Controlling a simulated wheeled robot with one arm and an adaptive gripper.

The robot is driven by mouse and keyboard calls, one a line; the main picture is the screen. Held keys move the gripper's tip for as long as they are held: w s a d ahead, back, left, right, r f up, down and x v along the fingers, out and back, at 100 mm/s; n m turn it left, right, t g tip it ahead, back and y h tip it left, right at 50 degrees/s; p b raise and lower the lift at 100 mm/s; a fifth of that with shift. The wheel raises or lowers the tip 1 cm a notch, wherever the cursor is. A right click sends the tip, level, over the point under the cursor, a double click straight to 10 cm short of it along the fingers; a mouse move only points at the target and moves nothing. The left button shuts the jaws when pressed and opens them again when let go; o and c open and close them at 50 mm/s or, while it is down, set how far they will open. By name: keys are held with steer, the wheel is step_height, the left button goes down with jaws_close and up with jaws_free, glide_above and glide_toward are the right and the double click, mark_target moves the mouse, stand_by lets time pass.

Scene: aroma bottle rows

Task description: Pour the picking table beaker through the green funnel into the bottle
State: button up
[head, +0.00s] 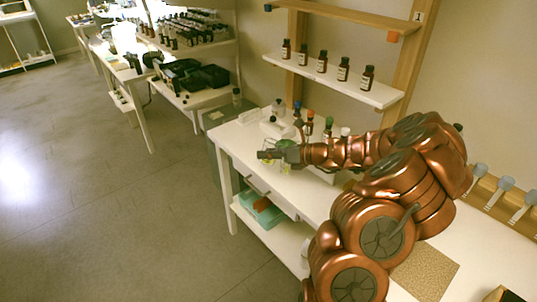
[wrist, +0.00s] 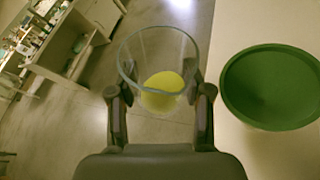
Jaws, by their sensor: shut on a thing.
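In the wrist view my gripper (wrist: 160,100) is shut on a clear glass beaker (wrist: 158,55) with yellow liquid at its bottom. The green funnel (wrist: 268,86) shows as a wide round mouth just right of the beaker, apart from it, over the pale table top. The bottle under the funnel is hidden there. In the head view my gripper (head: 284,152) is over the left edge of the white table (head: 238,139), and the beaker is small and hard to make out.
A shelf (head: 335,83) with several brown bottles stands on a wooden frame above the table. A teal bin (head: 262,212) sits on the lower shelf. My arm covers the table's middle. Open floor (head: 130,220) lies to the left.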

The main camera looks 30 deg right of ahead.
mark_target(273, 140)
steer(key=shift+w+d+r+p, duration=0.1)
steer(key=shift+d+r+p, duration=0.05)
steer(key=shift+r+p, duration=0.4)
steer(key=shift+d+r+p, duration=0.1)
steer(key=shift+r+p, duration=0.25)
steer(key=shift+r, duration=0.25)
steer(key=shift+w+d+r+m+y+p, duration=0.1)
steer(key=shift+d+r+m+y+p, duration=0.15)
steer(key=shift+d+m+y+p, duration=0.35)
steer(key=shift+m, duration=0.4)
steer(key=shift+w+d+r+m+p, duration=0.1)
steer(key=shift+r+m+p, duration=0.4)
steer(key=shift+p, duration=0.1)
steer(key=shift+r+m+y, duration=0.2)
steer(key=shift+m+y, duration=0.3)
steer(key=shift+y, duration=0.1)
steer(key=shift+f+m+t, duration=0.35)
steer(key=shift+m+t, duration=0.15)
steer(key=shift+m, duration=0.3)
steer(key=shift+r+y, duration=0.1)
steer(key=shift+y, duration=0.3)
steer(key=shift+r+m+p, duration=0.35)
steer(key=shift+m+p, duration=0.45)
steer(key=shift+p, duration=1.55)
